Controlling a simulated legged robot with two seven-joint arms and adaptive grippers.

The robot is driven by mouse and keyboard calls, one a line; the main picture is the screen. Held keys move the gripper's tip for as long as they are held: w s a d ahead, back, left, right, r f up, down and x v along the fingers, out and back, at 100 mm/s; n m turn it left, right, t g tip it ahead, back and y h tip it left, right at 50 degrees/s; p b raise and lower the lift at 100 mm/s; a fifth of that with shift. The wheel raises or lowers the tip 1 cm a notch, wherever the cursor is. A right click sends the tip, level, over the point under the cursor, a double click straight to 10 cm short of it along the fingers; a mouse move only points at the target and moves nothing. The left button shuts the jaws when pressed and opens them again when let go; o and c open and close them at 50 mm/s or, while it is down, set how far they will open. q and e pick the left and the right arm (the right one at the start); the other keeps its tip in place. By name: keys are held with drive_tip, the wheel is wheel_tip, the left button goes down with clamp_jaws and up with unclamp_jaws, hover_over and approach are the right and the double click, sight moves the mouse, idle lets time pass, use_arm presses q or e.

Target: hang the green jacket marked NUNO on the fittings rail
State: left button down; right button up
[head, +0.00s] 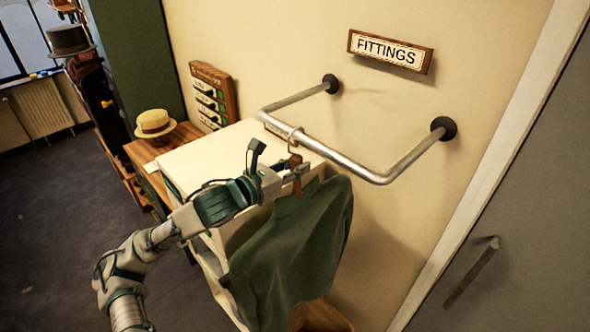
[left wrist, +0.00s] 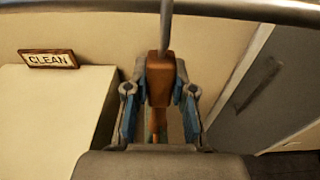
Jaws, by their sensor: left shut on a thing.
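The green jacket (head: 290,255) hangs from a wooden hanger (head: 296,161); no NUNO marking is readable. My left gripper (head: 299,173) is shut on the hanger's wooden neck. In the left wrist view the brown neck (left wrist: 160,75) is between the two fingers of my left gripper (left wrist: 160,100), with the metal hook stem (left wrist: 166,20) rising from it. The fittings rail (head: 340,155) is a silver bar on two wall brackets, under the FITTINGS sign (head: 391,51). The hook's curve (head: 295,134) overlaps the rail's left part; I cannot tell whether it rests on it. My right gripper is out of view.
A white cabinet (head: 190,160) stands left of the jacket, with a CLEAN sign (left wrist: 48,59) behind it. A straw hat (head: 155,123) and a wooden rack (head: 211,96) are farther left. A grey door (head: 510,220) is at the right.

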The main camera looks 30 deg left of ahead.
use_arm(q)
drive_tip(key=shift+w, duration=0.35)
drive_tip(key=shift+w+d, duration=0.2)
drive_tip(key=shift+w, duration=0.1)
drive_tip(key=shift+w+d+f+b, duration=0.35)
drive_tip(key=shift+d+f, duration=0.25)
drive_tip(key=shift+f, duration=0.15)
drive_tip(key=c, duration=1.2)
unclamp_jaws()
drive_tip(key=shift+a, duration=0.25)
drive_tip(key=o, duration=0.3)
drive_tip(key=shift+s, duration=0.1)
drive_tip(key=shift+s+d, duration=0.1)
drive_tip(key=shift+d, duration=0.4)
drive_tip(key=shift+s+a+f, duration=0.1)
drive_tip(key=shift+s+a, duration=0.2)
drive_tip(key=shift+s, duration=0.05)
drive_tip(key=s+r, duration=0.1)
drive_tip(key=s, duration=0.5)
drive_tip(key=shift+a, duration=0.2)
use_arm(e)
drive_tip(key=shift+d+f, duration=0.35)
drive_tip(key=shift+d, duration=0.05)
